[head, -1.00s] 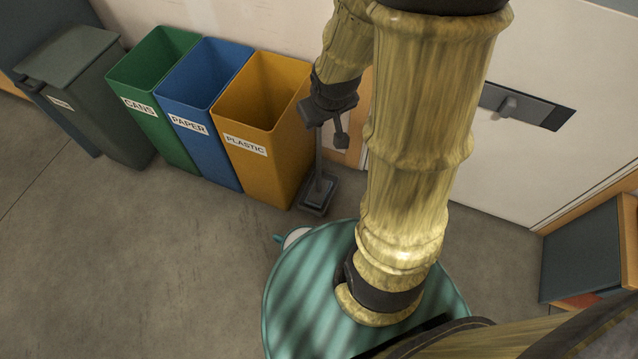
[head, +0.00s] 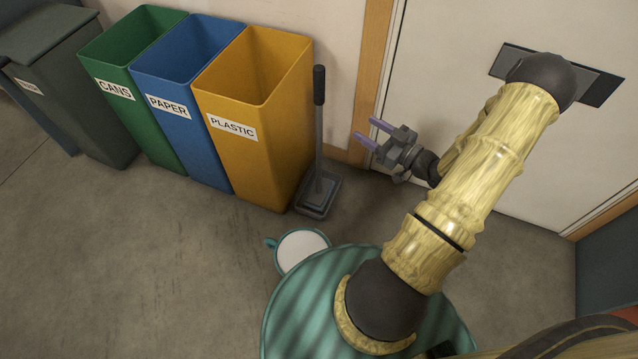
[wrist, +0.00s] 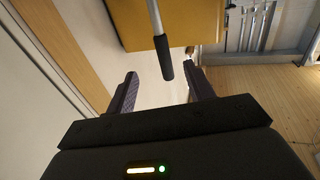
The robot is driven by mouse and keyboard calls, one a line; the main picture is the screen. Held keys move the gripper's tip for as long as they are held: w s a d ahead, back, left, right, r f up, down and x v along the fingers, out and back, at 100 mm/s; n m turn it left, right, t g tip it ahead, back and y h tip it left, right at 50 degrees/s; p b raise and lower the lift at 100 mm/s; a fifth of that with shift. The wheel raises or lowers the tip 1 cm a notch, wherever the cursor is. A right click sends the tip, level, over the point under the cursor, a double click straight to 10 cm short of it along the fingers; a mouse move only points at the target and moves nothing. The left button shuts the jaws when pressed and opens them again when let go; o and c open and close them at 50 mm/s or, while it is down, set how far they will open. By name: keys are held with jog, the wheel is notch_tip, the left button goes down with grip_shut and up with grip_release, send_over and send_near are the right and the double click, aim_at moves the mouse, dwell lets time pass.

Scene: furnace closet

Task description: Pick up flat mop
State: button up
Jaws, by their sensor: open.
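The flat mop (head: 318,140) stands upright on the floor just right of the yellow bin, with a dark grip on top of a thin grey handle and a flat grey head at the floor. My gripper (head: 368,132) is open and empty to the right of the mop handle, its fingers pointing left toward it. In the wrist view the mop's dark grip (wrist: 163,57) shows ahead, between the directions of the two open fingers (wrist: 166,88), apart from them. The mop head is out of the wrist view.
A yellow PLASTIC bin (head: 250,160) stands close to the mop's left, with blue (head: 195,130) and green (head: 135,110) bins beyond it. A white door (head: 440,60) with a wooden frame is behind my gripper.

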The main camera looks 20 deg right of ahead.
jog(key=shift+r, duration=0.1)
jog(key=b, duration=0.5)
send_near(323, 102)
jog(key=x, duration=0.6)
jog(key=shift+w, duration=0.25)
jog(key=b+x, duration=0.3)
jog(key=x, duration=0.1)
jog(key=shift+w+a, duration=0.1)
jog(key=shift+a, duration=0.05)
jog(key=shift+w+a+r, duration=0.15)
jog(key=shift+w+r, duration=0.05)
jog(key=shift+w, duration=0.25)
jog(key=shift+r, duration=0.1)
grip_shut()
